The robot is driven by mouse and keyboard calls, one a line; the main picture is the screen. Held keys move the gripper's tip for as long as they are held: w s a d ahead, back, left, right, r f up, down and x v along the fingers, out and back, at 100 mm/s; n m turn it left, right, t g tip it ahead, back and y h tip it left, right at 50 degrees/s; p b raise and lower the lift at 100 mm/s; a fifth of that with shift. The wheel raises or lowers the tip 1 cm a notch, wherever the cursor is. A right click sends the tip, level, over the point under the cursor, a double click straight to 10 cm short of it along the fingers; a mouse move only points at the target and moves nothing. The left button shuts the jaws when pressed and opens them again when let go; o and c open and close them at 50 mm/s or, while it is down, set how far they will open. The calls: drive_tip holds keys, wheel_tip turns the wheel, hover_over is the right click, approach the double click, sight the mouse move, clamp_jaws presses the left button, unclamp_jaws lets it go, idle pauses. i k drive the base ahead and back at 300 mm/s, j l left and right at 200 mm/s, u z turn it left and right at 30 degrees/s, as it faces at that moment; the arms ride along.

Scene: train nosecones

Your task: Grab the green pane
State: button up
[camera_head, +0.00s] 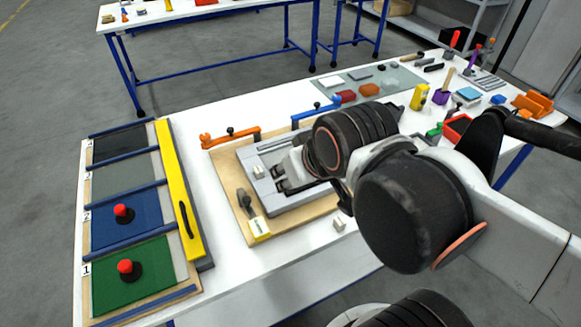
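The green pane (152,281) lies flat at the near left end of the table, beside the label 1. A red-topped black knob (126,267) stands on it. My gripper (279,179) is well to the right of the green pane and higher up in the picture, over a grey frame (256,189) on a wooden board. Its two dark fingertips look apart, with nothing seen between them. Part of my gripper is hidden by my own arm.
A blue pane (146,222) with a similar knob lies behind the green one, with dark grey panes beyond. Blue rails (122,236) separate them. A yellow bar (175,180) with a black handle borders the panes' right side. White table shows between bar and board.

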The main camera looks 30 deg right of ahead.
sight(127, 276)
drive_tip(key=u, duration=1.35)
drive_tip(key=k+j+z, duration=0.15)
drive_tip(key=k+j, duration=0.15)
drive_tip(key=k, duration=0.05)
